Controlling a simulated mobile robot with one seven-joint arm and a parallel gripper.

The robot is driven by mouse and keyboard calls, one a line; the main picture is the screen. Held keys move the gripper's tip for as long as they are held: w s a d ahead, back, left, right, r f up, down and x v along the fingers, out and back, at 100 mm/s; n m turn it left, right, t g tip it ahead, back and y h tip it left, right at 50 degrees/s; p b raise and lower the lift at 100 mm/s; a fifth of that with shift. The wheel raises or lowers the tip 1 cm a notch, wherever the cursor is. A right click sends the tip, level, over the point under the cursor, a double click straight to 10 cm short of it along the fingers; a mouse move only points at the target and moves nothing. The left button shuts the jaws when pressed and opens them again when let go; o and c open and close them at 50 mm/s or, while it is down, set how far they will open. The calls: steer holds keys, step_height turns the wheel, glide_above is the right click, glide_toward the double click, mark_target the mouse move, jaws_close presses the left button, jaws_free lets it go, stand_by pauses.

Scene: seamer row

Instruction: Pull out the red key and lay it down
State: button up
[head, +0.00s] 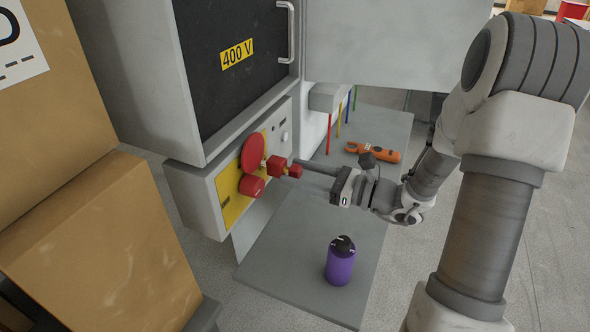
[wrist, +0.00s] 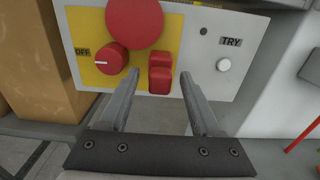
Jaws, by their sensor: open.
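The red key (wrist: 160,80) sticks out of the yellow part of the control panel, below the large red round button (wrist: 134,20) and right of the red OFF knob (wrist: 111,58). In the head view the key (head: 279,166) shows as blocky red pieces standing out from the panel (head: 209,203). My gripper (wrist: 160,76) is open, with one finger on each side of the key; the fingertips look level with it or just short of it. Contact cannot be told. In the head view my gripper (head: 300,167) reaches in from the right.
A grey shelf (head: 300,262) below the panel carries a purple cylinder with a black top (head: 341,262) and an orange tool (head: 372,151). Between them the shelf has bare room. Cardboard boxes (head: 100,230) stand at the left. A white button (wrist: 223,64) labelled TRY is at the right.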

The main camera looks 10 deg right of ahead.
mark_target(301, 174)
stand_by(0.9)
jaws_close()
stand_by(1.1)
steer(key=shift+p+v, duration=0.65)
steer(key=shift+v, duration=2.4)
